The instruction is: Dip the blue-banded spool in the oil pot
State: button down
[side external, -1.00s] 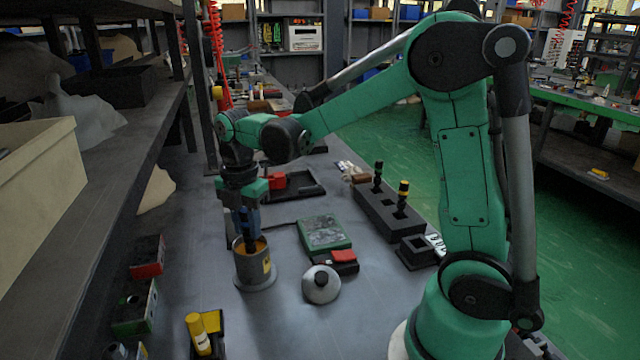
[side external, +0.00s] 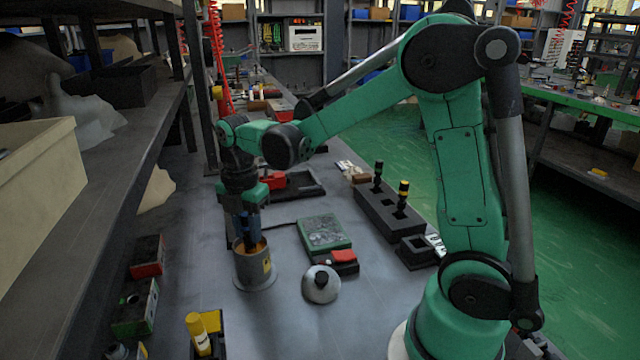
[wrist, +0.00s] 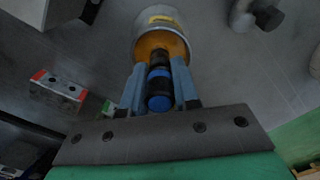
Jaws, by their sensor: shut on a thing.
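The oil pot (side external: 254,270) is a grey cylinder with a yellow label, standing on the bench below my gripper. In the wrist view the pot (wrist: 157,18) shows an amber inside. My gripper (side external: 246,232) points down over the pot's mouth and is shut on the blue-banded spool (wrist: 160,88). The spool is black with blue bands and sits between the two blue-grey fingers. Its lower end reaches into the pot's mouth; how deep it goes, and whether it touches the oil, I cannot tell.
A round grey piece with a dark knob (side external: 321,284) stands right of the pot. A green-topped device (side external: 325,233) lies behind it. A dark rack (side external: 388,213) holds two spools, one yellow-banded. Blocks (side external: 134,310) and a yellow cylinder (side external: 198,334) stand at front left.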

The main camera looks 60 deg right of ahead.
jog(key=shift+r, duration=3.35)
jog(key=shift+r, duration=0.1)
jog(key=shift+r, duration=1.45)
